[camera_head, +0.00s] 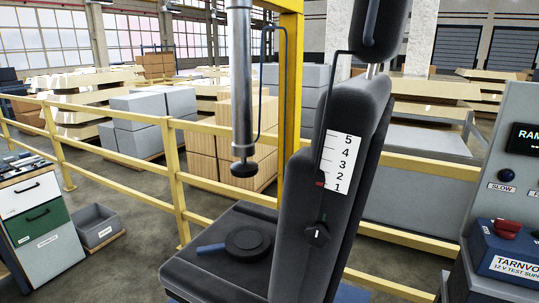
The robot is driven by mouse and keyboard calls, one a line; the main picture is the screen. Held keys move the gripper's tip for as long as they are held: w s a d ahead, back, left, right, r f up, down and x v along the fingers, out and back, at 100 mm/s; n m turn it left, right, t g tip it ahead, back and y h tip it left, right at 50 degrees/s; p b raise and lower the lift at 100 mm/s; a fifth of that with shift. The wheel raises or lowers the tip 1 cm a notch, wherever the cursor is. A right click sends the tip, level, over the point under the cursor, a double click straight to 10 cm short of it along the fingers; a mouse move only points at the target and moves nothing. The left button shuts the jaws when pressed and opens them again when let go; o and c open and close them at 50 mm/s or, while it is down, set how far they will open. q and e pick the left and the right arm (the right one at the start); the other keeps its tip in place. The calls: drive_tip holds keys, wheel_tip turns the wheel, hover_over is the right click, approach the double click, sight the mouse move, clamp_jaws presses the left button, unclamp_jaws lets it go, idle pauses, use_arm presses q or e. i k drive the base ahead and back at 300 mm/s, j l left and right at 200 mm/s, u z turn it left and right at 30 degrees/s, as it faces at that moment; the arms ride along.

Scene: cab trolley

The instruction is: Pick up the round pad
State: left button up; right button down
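The round pad (249,239) is a flat black disc with a smaller raised ring or dimple on its top. It lies on the black seat cushion (205,268), left of the backrest (345,130). A short blue bar (211,248) sticks out at its left side; I cannot tell whether it is joined to the pad. A metal ram (240,80) with a black foot (244,169) hangs above the pad, with a clear gap between them. Neither of my grippers is in view.
A yellow post (291,80) and railings (120,165) stand behind. A control box (510,245) is at right; a drawer cabinet (40,215) is at left.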

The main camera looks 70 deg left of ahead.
sight(244, 244)
drive_tip(key=u, duration=2.35)
drive_tip(key=j, duration=0.1)
